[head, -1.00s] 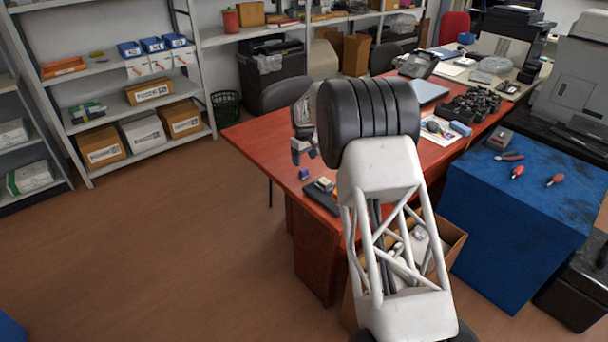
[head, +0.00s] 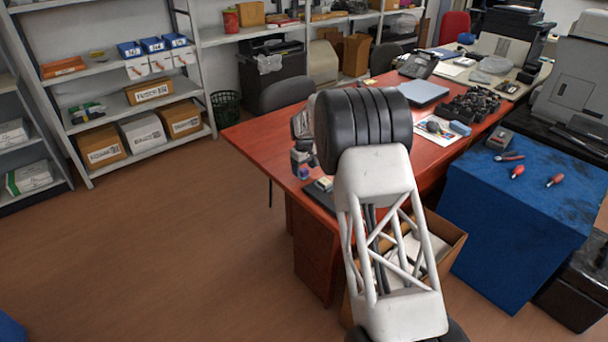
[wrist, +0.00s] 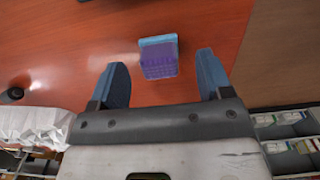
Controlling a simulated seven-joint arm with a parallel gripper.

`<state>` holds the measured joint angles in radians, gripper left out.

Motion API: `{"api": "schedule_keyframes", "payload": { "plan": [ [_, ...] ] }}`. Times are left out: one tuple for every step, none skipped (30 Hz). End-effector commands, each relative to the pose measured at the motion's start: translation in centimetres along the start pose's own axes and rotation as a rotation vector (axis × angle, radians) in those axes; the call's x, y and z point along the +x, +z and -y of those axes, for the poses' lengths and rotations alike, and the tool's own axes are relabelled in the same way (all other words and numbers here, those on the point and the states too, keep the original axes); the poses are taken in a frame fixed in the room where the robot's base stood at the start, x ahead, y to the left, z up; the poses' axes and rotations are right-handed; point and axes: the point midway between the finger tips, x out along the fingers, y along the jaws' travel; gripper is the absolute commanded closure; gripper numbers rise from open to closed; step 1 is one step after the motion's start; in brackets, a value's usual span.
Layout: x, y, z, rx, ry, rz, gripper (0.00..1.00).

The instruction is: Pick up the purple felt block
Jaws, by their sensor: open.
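The purple felt block (wrist: 159,60) lies on the red-brown table top, with a light blue strip along its far edge in the wrist view. Nothing is held. In the head view my gripper (head: 301,170) is at the table's left front part, right over the block's place, and mostly hides the block there.
The table (head: 258,135) is bare to the left of my gripper. A dark flat object (head: 322,195) with small items on it lies close by on the right. An open cardboard box (head: 450,240) stands below the table's front edge.

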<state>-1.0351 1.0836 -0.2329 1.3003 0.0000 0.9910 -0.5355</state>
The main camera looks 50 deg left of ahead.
Motion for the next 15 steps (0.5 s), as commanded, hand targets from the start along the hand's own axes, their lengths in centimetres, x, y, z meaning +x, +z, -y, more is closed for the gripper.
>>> {"api": "schedule_keyframes", "payload": {
  "plan": [
    [0.6, 0.0, 0.0, 0.000, 0.000, 0.001, 0.28],
    [0.9, 0.0, 0.0, 0.000, 0.000, 0.001, 0.28],
    [1.2, 0.0, 0.0, 0.000, -0.001, 0.001, 0.28],
    [1.4, 0.0, 0.0, 0.000, 0.000, 0.001, 0.28],
    [1.6, 0.0, 0.0, 0.000, 0.000, 0.001, 0.28],
    [1.8, 0.0, 0.0, 0.000, 0.000, 0.000, 0.28],
    [1.9, 0.0, 0.0, 0.000, 0.000, 0.000, 0.28],
    [2.0, 0.0, 0.0, 0.000, 0.000, -0.001, 0.28],
    [2.0, 0.0, 0.0, 0.000, 0.000, -0.001, 0.28],
    [2.1, 0.0, 0.0, 0.000, 0.000, -0.001, 0.28],
    [2.1, 0.0, 0.0, 0.000, 0.001, -0.001, 0.28],
    [2.1, 0.0, 0.0, 0.000, 0.001, -0.001, 0.28],
    [2.1, 0.0, 0.0, 0.000, 0.000, -0.001, 0.28],
    [2.1, 0.0, 0.0, 0.000, 0.000, -0.001, 0.28],
    [2.1, 0.0, 0.0, 0.000, 0.000, -0.001, 0.28]
  ]
}}
